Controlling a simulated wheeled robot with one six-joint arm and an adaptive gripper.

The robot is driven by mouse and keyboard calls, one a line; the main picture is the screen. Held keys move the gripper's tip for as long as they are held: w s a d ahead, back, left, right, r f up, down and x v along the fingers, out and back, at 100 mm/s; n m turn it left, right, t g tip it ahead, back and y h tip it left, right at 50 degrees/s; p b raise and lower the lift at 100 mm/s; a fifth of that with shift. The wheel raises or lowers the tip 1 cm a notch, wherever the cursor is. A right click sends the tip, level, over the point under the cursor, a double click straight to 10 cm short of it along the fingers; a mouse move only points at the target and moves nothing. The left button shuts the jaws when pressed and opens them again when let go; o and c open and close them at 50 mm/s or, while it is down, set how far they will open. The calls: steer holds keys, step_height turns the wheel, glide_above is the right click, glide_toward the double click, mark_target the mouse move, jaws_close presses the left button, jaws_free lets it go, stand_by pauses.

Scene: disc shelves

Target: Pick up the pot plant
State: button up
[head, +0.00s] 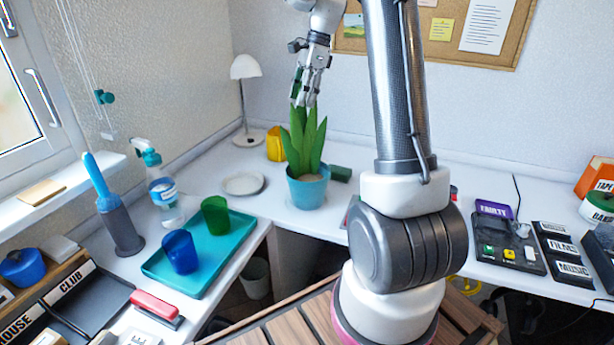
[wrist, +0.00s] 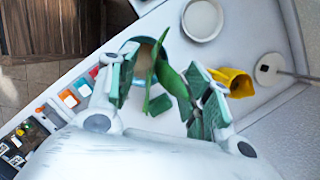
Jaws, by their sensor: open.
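The pot plant (head: 308,186) stands upright on the white desk, a teal pot with several tall green leaves. My gripper (head: 306,98) is above it, pointing down, with its fingertips at about the height of the leaf tips. In the wrist view my gripper (wrist: 172,95) is open, and the green leaves (wrist: 172,78) show between its two fingers. The pot's rim (wrist: 150,42) shows beyond the leaves, partly hidden by the left finger and the leaves. I cannot tell whether the fingers touch the leaves.
A teal tray (head: 226,246) with blue and green cups is at the left front.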

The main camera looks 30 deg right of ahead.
steer(key=shift+x, duration=0.95)
jaws_close()
steer(key=shift+w+r, duration=0.1)
